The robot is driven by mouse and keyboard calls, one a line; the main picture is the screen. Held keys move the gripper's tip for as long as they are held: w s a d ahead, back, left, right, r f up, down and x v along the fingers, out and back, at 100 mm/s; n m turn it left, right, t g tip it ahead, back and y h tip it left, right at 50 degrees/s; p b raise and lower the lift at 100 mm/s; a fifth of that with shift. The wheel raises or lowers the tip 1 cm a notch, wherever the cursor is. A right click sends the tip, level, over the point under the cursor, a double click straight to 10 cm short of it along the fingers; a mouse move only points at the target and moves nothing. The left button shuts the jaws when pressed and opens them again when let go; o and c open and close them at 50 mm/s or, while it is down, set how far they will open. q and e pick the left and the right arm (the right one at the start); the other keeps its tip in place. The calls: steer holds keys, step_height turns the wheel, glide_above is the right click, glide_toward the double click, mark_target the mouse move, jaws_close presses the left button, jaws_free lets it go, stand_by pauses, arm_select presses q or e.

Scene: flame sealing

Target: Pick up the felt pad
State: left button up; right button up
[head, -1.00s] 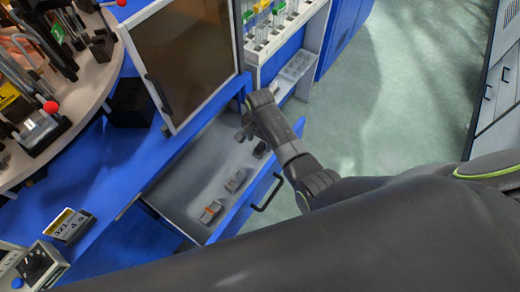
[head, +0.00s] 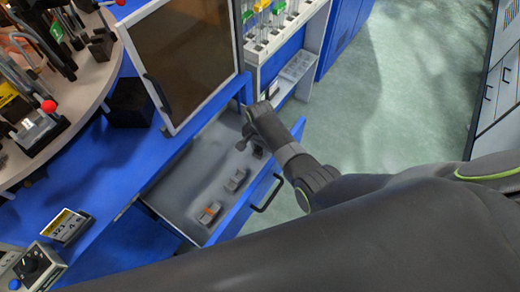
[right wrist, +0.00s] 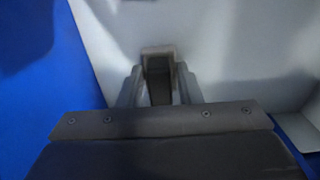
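A small dark block in a pale grey holder, which looks like the felt pad (right wrist: 160,80), stands in the open drawer. In the right wrist view it sits between my fingers. In the head view it is largely hidden by my right gripper (head: 250,146), which reaches down into the drawer's far end. My right gripper also shows in the right wrist view (right wrist: 160,88), with its fingers apart on either side of the block. I cannot tell whether they touch it. My left gripper is not in view.
The drawer (head: 178,190) also holds a grey piece (head: 236,180) and a grey piece with orange (head: 209,212). A dark-paned cabinet door (head: 185,60) stands beside the drawer. A white rack (head: 268,38) with coloured-topped items is behind. Floor to the right is clear.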

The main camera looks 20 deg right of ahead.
steer(key=c, duration=0.3)
step_height(320, 180, up, 10)
steer(key=shift+r+p, duration=0.1)
steer(key=shift+p, duration=0.65)
steer(key=o, duration=0.5)
steer(key=shift+c, duration=0.2)
steer(key=c, duration=0.4)
steer(key=shift+a, duration=0.1)
